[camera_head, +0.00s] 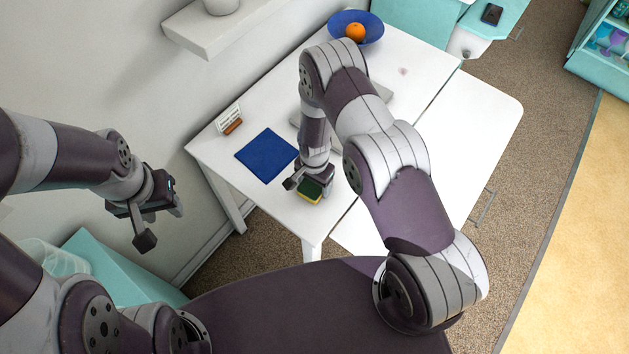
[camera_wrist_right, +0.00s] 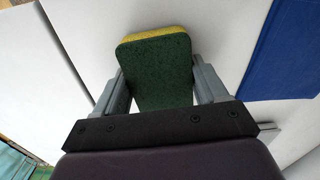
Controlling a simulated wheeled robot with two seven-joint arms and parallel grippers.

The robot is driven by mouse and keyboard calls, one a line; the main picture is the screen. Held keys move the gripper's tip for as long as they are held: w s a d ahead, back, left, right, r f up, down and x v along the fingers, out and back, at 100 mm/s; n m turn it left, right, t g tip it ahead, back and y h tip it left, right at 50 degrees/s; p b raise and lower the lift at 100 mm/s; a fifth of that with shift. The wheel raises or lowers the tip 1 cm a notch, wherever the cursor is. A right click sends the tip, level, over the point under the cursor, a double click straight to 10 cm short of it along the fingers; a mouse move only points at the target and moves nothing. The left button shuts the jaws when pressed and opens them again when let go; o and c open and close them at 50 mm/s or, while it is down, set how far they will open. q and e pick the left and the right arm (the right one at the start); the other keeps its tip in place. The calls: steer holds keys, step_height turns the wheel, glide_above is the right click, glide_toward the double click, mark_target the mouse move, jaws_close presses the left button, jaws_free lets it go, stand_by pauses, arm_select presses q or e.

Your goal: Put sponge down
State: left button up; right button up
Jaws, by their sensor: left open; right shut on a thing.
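A green and yellow sponge (camera_head: 310,191) is between the fingers of my right gripper (camera_head: 308,188), near the front corner of the white table (camera_head: 215,150). In the right wrist view the sponge (camera_wrist_right: 158,75) sits between both fingers, green face toward the camera and yellow edge beyond. The right gripper is shut on it. I cannot tell whether the sponge touches the tabletop. My left gripper (camera_head: 149,222) is open and empty, off the table to the left.
A blue cloth (camera_head: 266,155) lies flat left of the right gripper. A small white sign (camera_head: 228,119) with a brown base stands near the wall edge. A blue bowl (camera_head: 369,22) with an orange (camera_head: 355,32) is at the back. My right arm hides the table's middle.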

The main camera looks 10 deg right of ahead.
steer(key=shift+f, duration=0.25)
steer(key=o, duration=1)
